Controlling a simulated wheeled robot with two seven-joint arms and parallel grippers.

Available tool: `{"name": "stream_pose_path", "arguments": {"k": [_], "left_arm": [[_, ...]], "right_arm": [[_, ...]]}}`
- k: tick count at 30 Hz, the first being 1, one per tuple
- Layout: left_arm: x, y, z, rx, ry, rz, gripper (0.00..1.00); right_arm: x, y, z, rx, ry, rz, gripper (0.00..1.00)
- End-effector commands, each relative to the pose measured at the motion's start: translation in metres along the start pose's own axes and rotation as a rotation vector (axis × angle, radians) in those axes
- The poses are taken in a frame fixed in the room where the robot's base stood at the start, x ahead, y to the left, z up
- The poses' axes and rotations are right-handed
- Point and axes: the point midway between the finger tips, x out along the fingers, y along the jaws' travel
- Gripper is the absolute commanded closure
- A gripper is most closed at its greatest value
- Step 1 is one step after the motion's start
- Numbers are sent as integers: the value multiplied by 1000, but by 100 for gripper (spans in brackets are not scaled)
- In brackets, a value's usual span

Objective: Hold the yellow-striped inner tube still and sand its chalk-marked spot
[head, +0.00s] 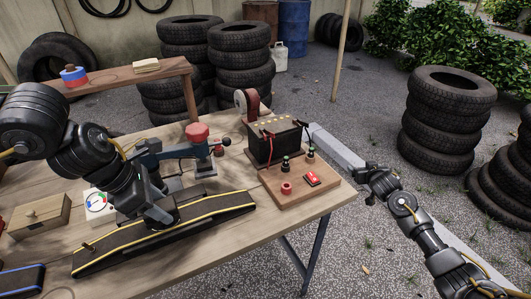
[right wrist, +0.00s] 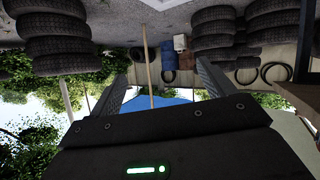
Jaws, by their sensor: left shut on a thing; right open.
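The yellow-striped inner tube (head: 225,205) lies flat and black across the front of the workbench, with a small brass valve at its left end. My left gripper (head: 168,212) is shut on its middle from above and hides part of it. I cannot make out a chalk mark. My right gripper (head: 372,178) is off the bench's right side, over the gravel. In the right wrist view its fingers (right wrist: 160,85) are apart with nothing between them. A reddish-brown wheel (head: 240,102) stands behind the black battery; I cannot tell whether it is a sanding tool.
A wooden board (head: 320,195) carries the battery (head: 272,138), terminals and a red switch (head: 312,179). A red-topped device (head: 197,132) stands behind the tube. A blue-striped tube (head: 22,281), wooden box (head: 38,215) and gauge (head: 98,203) are at left. Tyre stacks (head: 440,120) stand beyond.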

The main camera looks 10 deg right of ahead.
Motion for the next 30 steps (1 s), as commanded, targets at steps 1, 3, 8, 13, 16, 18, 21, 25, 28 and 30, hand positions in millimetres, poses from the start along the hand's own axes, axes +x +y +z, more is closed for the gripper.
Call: {"name": "stream_pose_path", "arguments": {"k": [1,3,8,13,16,18,21,25,28,30], "left_arm": [[0,0,0,0,0,0,76],[0,0,0,0,0,0,76],[0,0,0,0,0,0,76],[0,0,0,0,0,0,76],[0,0,0,0,0,0,76],[0,0,0,0,0,0,76],[0,0,0,0,0,0,76],[0,0,0,0,0,0,76],[0,0,0,0,0,0,76],[0,0,0,0,0,0,76]], "right_arm": [[2,6,-36,1,51,-1,18],[1,6,-81,-10,113,-17,18],[-13,-18,-180,-105,243,-89,18],[-45,-47,-278,-248,372,-162,18],[-69,-90,-319,-344,443,-262,18],[-84,-130,-333,-408,479,-356,18],[-109,-189,-343,-501,520,-502,18],[-150,-261,-344,-645,551,-703,18],[-187,-312,-332,-785,543,-873,18],[-214,-343,-314,-895,509,-999,18]]}}
